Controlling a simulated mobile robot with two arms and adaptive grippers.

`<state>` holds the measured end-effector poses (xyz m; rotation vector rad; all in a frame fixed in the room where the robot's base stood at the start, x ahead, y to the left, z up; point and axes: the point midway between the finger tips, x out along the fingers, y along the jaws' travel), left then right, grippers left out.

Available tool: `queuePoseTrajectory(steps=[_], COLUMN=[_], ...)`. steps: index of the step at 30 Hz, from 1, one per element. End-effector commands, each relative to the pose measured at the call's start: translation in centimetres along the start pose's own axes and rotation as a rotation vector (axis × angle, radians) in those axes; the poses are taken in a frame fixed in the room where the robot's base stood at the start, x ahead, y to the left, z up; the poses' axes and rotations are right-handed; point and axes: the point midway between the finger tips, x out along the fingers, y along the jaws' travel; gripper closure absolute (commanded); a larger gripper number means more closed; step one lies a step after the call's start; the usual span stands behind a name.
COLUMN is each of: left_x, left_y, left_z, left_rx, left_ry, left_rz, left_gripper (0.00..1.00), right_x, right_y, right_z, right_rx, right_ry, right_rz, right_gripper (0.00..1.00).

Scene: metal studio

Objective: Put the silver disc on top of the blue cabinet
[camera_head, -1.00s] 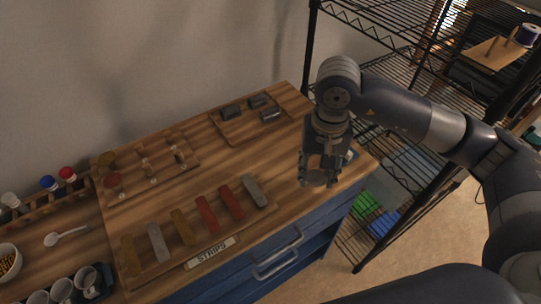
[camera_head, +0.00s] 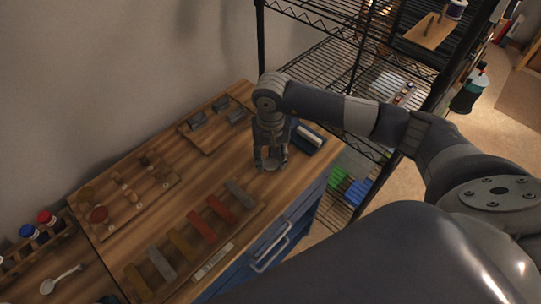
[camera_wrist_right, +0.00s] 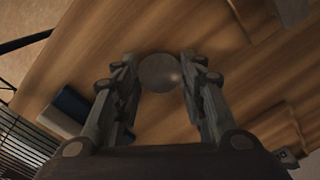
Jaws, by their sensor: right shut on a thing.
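The silver disc (camera_head: 271,165) is a small round grey piece low at the fingertips of my right gripper (camera_head: 271,160), over the wooden top. In the right wrist view the disc (camera_wrist_right: 160,73) sits between the two fingertips of my right gripper (camera_wrist_right: 160,80), which is shut on it. I cannot tell whether the disc touches the wood. The blue cabinet (camera_head: 291,226) has a wooden top and blue drawer fronts with pale handles. My left gripper is not in view.
A blue-and-white object (camera_head: 308,138) lies right of my gripper. A row of coloured strips (camera_head: 203,226) lies along the front, and a board of dark blocks (camera_head: 196,121) lies behind. Wooden boards with discs (camera_head: 125,196) are at left. A black wire shelf (camera_head: 325,75) stands beyond.

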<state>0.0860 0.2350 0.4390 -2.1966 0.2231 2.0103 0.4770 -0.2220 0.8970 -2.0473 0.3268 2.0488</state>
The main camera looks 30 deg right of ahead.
Motion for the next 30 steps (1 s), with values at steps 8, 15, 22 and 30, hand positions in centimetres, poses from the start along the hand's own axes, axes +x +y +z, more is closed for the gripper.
queuePoseTrajectory(steps=[8,15,22,30], left_x=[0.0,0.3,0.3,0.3], left_y=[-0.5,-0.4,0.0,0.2], left_z=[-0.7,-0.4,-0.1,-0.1], left_rx=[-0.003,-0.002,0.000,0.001], left_ry=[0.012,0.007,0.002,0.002], left_rz=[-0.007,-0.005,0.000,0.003], left_gripper=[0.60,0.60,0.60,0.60], right_x=[0.4,0.6,0.6,-0.3], right_y=[0.0,0.0,0.0,-0.1], right_z=[0.0,0.0,0.0,-0.2], right_rx=[-0.001,0.000,0.000,0.000], right_ry=[0.002,0.002,0.001,0.005], right_rz=[0.000,0.000,0.000,-0.002], right_gripper=[0.84,0.42,0.42,0.42])
